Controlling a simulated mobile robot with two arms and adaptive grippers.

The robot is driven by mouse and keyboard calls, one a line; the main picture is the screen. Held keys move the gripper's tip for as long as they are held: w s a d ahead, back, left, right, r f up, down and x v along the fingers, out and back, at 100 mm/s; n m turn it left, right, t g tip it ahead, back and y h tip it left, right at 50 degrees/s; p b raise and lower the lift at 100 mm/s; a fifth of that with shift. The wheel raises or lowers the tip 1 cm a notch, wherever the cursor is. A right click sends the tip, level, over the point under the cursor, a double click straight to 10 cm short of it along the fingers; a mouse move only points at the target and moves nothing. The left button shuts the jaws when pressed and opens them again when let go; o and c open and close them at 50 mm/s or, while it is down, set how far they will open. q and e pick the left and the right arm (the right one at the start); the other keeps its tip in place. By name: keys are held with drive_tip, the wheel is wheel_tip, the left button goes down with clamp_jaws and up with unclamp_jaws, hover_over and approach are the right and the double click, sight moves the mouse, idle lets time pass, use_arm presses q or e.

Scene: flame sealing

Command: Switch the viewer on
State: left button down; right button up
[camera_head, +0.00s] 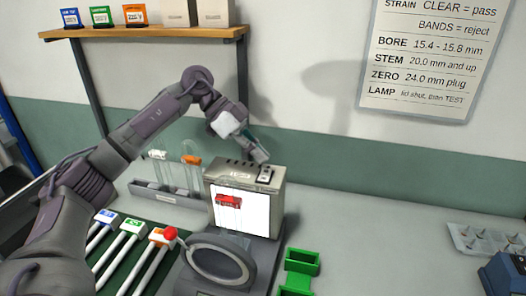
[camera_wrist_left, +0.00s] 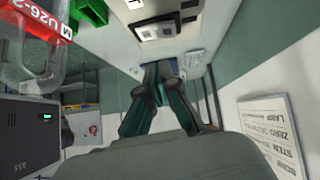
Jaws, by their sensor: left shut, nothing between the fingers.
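The viewer (camera_head: 213,187) is a grey box with a bright white front panel, standing at the back of the bench. A small switch plate (camera_head: 265,174) sits on the right of its top. A clear tube with a red band (camera_head: 229,201) stands before the white panel. My left gripper (camera_head: 261,158) is shut and empty, its tips just above the viewer's top near the switch plate; I cannot tell whether they touch. In the left wrist view the shut fingers (camera_wrist_left: 158,88) point toward the viewer's top (camera_wrist_left: 178,28). My right gripper is not in view.
A dark ring (camera_head: 217,262) stands before the viewer. A green block (camera_head: 298,264) lies right. A shelf (camera_head: 140,31) hangs above. The bench right of the viewer is mostly clear.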

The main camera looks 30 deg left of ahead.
use_arm(q)
drive_tip(key=s+b+v, duration=0.1)
drive_tip(key=b+v, duration=0.1)
drive_tip(key=v, duration=0.8)
drive_tip(key=shift+s+d+r, duration=0.2)
drive_tip(key=shift+r, duration=0.15)
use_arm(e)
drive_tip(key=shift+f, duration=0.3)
use_arm(q)
drive_tip(key=shift+a, duration=0.1)
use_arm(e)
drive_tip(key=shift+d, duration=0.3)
